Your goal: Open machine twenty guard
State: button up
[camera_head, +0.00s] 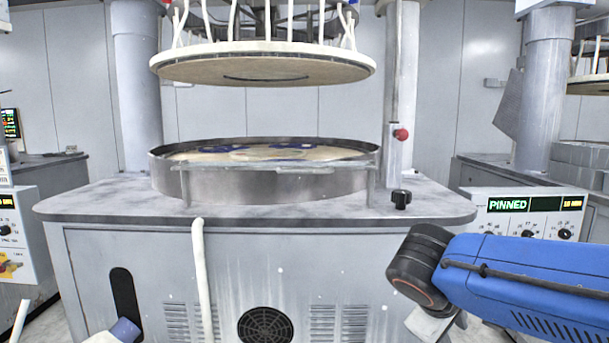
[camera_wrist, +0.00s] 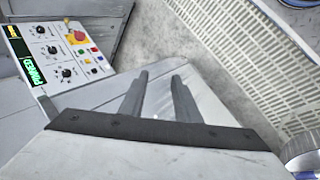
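A polishing machine stands ahead in the head view, with a round metal basin (camera_head: 265,183) on its grey top. A narrow, clear-looking guard strip (camera_head: 275,166) spans the basin's front between two short metal posts; it looks lowered, though its outline is faint. No machine number is readable. A round upper plate (camera_head: 262,66) hangs above the basin, with a gap between. My gripper (camera_wrist: 160,78) shows in the wrist view, its two fingers apart with nothing between them. In the head view my blue arm is at the lower right, and the fingers are not visible.
A red knob (camera_head: 402,134) is on an upright right of the basin, with a black knob (camera_head: 401,198) below. A pale hose (camera_head: 201,270) hangs down the machine's front.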

jog(key=w+a+r+n+t+h, duration=0.3)
jog(key=w+a+r, duration=0.4)
jog(key=n+t, duration=0.4)
jog(key=t, duration=0.6)
send_near(303, 172)
jog(key=shift+y, duration=0.3)
jog(key=x, duration=1)
jog(key=shift+w+d+r, duration=0.15)
jog(key=shift+w+d, duration=0.1)
jog(key=shift+d, duration=0.05)
jog(key=shift+c, duration=0.5)
grip_shut()
